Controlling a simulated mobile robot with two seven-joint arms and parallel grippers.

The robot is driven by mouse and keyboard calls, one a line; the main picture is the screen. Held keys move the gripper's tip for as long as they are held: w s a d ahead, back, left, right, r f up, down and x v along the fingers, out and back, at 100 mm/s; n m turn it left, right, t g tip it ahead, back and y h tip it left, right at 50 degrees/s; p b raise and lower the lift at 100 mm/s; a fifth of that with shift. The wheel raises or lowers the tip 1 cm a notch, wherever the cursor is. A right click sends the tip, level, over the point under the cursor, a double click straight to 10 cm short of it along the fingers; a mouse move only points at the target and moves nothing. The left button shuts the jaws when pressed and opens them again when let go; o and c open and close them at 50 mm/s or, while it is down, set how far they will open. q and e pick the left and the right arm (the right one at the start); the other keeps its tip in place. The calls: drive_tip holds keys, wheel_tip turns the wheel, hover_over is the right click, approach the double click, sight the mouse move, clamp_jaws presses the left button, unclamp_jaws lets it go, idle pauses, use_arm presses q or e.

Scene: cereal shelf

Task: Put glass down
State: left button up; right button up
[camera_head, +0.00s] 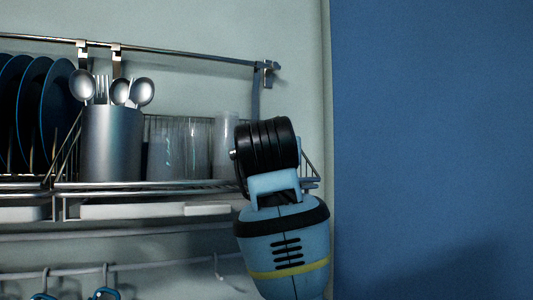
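Several clear glasses stand on the wire rack (200,187) in the head view. One glass (165,150) is left of another glass (197,145), which it partly overlaps. A taller, cloudy glass (223,148) stands at the right, close beside the black ribbed part of my arm, which partly hides it. I cannot tell whether they touch. This light-blue and black arm rises from the bottom in front of the rack's right end. Its gripper fingers do not show, and I cannot tell what they hold. No other gripper is in view.
A metal cup (112,145) with spoons and a fork stands left of the glasses. Dark blue plates (55,110) stand upright at the far left. A rail (180,55) runs above. Hooks hang below from a lower rail (150,264). A blue wall (430,130) is at the right.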

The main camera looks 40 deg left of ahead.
use_arm(q)
drive_tip(key=shift+s, duration=0.1)
drive_tip(key=o, duration=1.2)
drive_tip(key=shift+f, duration=0.1)
drive_tip(key=shift+c, duration=0.2)
drive_tip(key=shift+r, duration=0.2)
drive_tip(key=v, duration=1.2)
drive_tip(key=shift+f, duration=0.1)
